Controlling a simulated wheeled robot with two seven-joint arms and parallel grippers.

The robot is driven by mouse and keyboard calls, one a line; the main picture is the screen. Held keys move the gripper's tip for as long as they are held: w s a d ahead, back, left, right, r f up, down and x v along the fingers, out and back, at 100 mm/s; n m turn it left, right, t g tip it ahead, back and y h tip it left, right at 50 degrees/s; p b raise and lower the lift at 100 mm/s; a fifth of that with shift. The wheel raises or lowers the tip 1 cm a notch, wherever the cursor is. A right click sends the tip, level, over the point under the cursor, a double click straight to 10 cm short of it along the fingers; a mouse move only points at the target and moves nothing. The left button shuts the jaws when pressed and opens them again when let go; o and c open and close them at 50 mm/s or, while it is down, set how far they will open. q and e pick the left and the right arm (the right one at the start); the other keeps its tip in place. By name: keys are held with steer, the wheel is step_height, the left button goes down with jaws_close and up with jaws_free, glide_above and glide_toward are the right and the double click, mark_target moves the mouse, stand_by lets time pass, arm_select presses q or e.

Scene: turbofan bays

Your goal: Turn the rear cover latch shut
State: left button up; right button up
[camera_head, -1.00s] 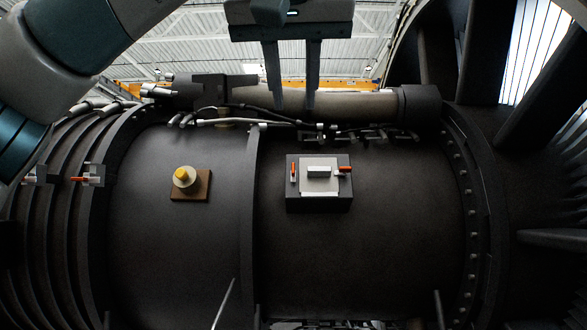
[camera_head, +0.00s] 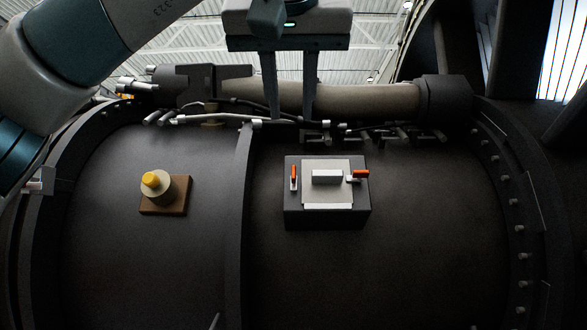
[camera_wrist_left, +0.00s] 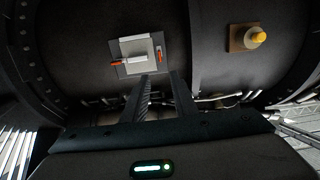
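A dark box with a pale cover plate (camera_head: 317,168) is on the engine casing, right of the casing's middle band. An orange-handled latch (camera_head: 294,177) stands upright at the plate's left edge. Another orange-handled latch (camera_head: 358,175) lies sideways at its right edge. The wrist view shows the plate (camera_wrist_left: 135,62) turned around, with the sideways latch (camera_wrist_left: 117,62) on the left and the upright one (camera_wrist_left: 159,53) on the right. My left gripper (camera_head: 289,115) is open and empty, its fingers pointing down in the head view, apart from the box. My right gripper is not in view.
A brown block with a yellow-topped round fitting (camera_head: 157,182) sticks out left of the band. Pipes and cables (camera_head: 210,119) run along the casing's top behind my fingers. A bolted flange (camera_head: 505,190) rises at the right. The casing below the box is bare.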

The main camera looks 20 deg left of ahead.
arm_select(q)
steer(key=p, duration=0.7)
glide_toward(294, 170)
steer(key=x, duration=0.7)
steer(key=shift+w+a, duration=0.15)
steer(key=shift+w, duration=0.05)
steer(key=shift+w+a+f, duration=0.15)
steer(key=shift+w+f, duration=0.25)
steer(key=shift+w, duration=0.2)
jaws_close()
